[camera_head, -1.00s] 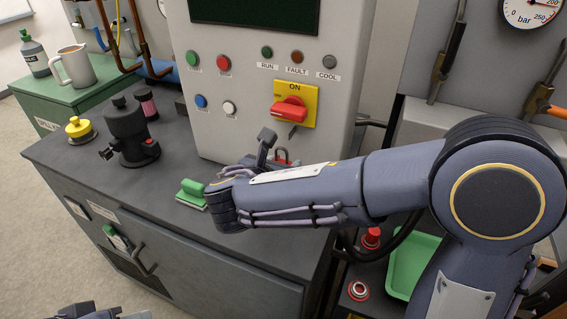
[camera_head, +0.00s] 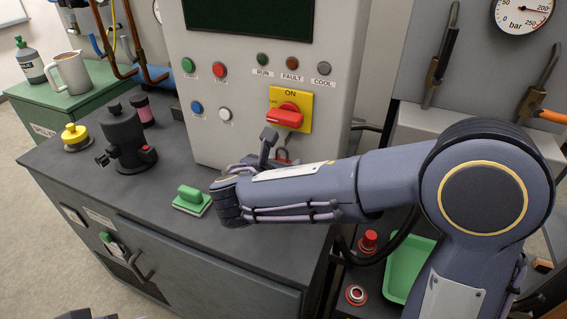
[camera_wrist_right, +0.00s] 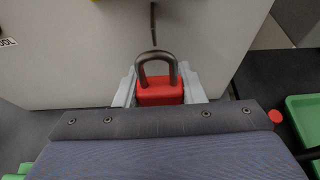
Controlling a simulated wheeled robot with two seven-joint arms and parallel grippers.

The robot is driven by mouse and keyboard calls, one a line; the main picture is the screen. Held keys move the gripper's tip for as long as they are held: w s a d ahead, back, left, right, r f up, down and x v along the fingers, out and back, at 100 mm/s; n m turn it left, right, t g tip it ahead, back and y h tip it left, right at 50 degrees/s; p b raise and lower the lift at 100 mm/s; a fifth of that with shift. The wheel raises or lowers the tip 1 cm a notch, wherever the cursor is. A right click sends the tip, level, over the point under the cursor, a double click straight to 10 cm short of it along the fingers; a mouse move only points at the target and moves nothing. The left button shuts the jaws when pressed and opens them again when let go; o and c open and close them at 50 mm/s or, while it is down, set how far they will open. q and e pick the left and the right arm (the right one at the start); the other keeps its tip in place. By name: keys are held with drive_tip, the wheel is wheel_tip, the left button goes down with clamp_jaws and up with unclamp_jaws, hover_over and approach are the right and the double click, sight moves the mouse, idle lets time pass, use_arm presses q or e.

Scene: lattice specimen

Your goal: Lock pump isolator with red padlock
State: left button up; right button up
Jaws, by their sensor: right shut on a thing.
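The pump isolator is a yellow plate (camera_head: 306,98) marked ON with a red handle (camera_head: 284,117), on the front of the grey cabinet. The handle lies roughly across the plate, slightly tilted. My right gripper (camera_head: 274,146) is just below the isolator, partly hidden by its own wrist. It is shut on the red padlock (camera_wrist_right: 160,93), whose dark shackle (camera_wrist_right: 157,58) points up toward the cabinet face in the right wrist view. The padlock is apart from the isolator. Only a sliver of my left arm's end shows at the bottom left edge; its fingers are unclear.
A black valve-like device (camera_head: 124,140) and a yellow knob (camera_head: 75,137) stand further left. A green tray (camera_head: 408,268) and red button (camera_head: 356,294) are lower right.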

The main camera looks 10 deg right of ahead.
drive_tip(key=shift+w+d, duration=0.2)
drive_tip(key=shift+w, duration=0.1)
drive_tip(key=shift+w+d, duration=0.1)
drive_tip(key=shift+r, duration=0.1)
idle(0.4)
drive_tip(key=o, duration=1)
drive_tip(key=shift+w, duration=0.1)
drive_tip(key=shift+d, duration=0.1)
drive_tip(key=shift+c, duration=0.6)
drive_tip(key=o, duration=0.5)
drive_tip(key=shift+c, duration=0.2)
